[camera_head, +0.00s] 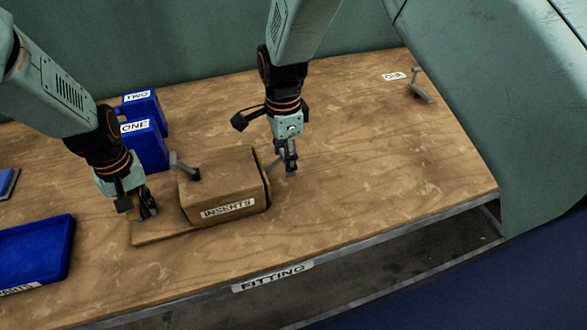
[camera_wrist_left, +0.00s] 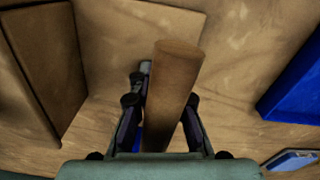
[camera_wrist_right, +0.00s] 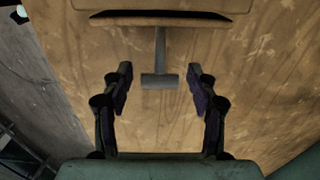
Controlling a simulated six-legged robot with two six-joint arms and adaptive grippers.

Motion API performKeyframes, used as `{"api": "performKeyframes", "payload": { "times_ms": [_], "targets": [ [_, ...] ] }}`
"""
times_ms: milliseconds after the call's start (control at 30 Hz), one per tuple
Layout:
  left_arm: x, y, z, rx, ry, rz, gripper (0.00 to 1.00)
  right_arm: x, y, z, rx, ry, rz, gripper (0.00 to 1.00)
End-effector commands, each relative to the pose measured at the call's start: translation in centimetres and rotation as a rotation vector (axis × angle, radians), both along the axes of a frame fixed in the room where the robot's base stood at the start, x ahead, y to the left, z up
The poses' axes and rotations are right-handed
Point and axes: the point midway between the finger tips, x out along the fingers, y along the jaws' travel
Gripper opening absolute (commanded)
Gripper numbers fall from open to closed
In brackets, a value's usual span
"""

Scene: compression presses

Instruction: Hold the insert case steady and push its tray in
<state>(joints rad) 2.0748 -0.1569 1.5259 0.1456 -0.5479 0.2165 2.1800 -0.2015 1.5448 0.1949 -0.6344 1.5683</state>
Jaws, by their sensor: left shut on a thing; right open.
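The brown insert case (camera_head: 222,180), labelled INSERTS, sits on the bench with a flat base board (camera_head: 165,234) reaching out to its left. My left gripper (camera_head: 148,212) is shut on an upright round wooden post (camera_wrist_left: 172,85) on that board, seen in the left wrist view. The tray (camera_head: 266,186) is at the case's right side, with a dark gap (camera_wrist_right: 160,20) between it and the case in the right wrist view. Its grey T-shaped handle (camera_wrist_right: 160,80) points toward my right gripper (camera_wrist_right: 160,95). That gripper is open, with its fingers either side of the handle's crossbar; I see no contact.
Blue bins labelled ONE (camera_head: 147,150) and TWO (camera_head: 143,106) stand behind the case. A grey lever (camera_head: 184,167) shows at its back left. A blue tray (camera_head: 38,250) lies at the left. The bench right of the case is mostly clear, with another grey handle (camera_head: 422,92) far back.

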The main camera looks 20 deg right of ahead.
Motion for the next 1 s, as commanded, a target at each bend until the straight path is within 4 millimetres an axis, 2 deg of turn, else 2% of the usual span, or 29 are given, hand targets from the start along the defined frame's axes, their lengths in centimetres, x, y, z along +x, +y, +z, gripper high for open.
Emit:
{"api": "performKeyframes", "payload": {
  "times_ms": [167, 600, 800, 1000],
  "targets": [
    [0.1, 0.0, 0.1, -0.001, -0.002, 0.000, 0.00, 0.1, 0.0, 1.6, 0.000, -0.004, 0.000, 0.59],
    [0.1, 0.0, 0.1, 0.000, -0.001, 0.000, 0.00, 0.1, 0.0, 10.0, 0.000, -0.003, 0.000, 0.59],
    [0.0, 0.0, 0.1, 0.000, -0.001, 0.000, 0.00, 0.1, 0.0, 11.7, 0.000, -0.001, 0.000, 0.59],
    [0.0, 0.0, 0.1, 0.000, -0.001, 0.000, 0.00, 0.0, 0.0, 12.0, 0.000, 0.000, 0.000, 0.59]
  ]
}}
